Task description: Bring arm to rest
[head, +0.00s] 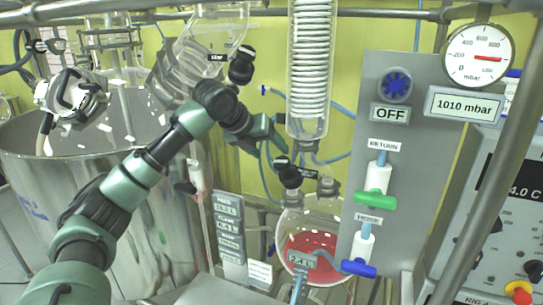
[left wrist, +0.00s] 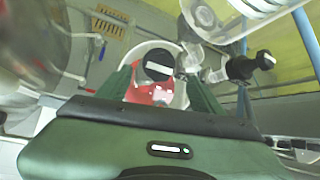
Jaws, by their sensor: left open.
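My left arm (head: 135,180) comes in from the lower left of the head view and reaches up to the middle. Its gripper (head: 266,142) is in front of the yellow wall, left of the coiled glass condenser and above the receiving flask. In the left wrist view the two green fingers of the gripper (left wrist: 160,76) stand apart. A black cap and the red liquid of the flask (left wrist: 150,95) show beyond and between them; nothing appears held. My right gripper is in neither view.
The condenser (head: 311,70) hangs close right of the gripper. The flask (head: 318,228) with red liquid stands below it. A grey valve panel (head: 398,140) reading OFF and a pressure gauge (head: 478,56) are to the right. A large steel vessel (head: 120,235) is left, behind my arm.

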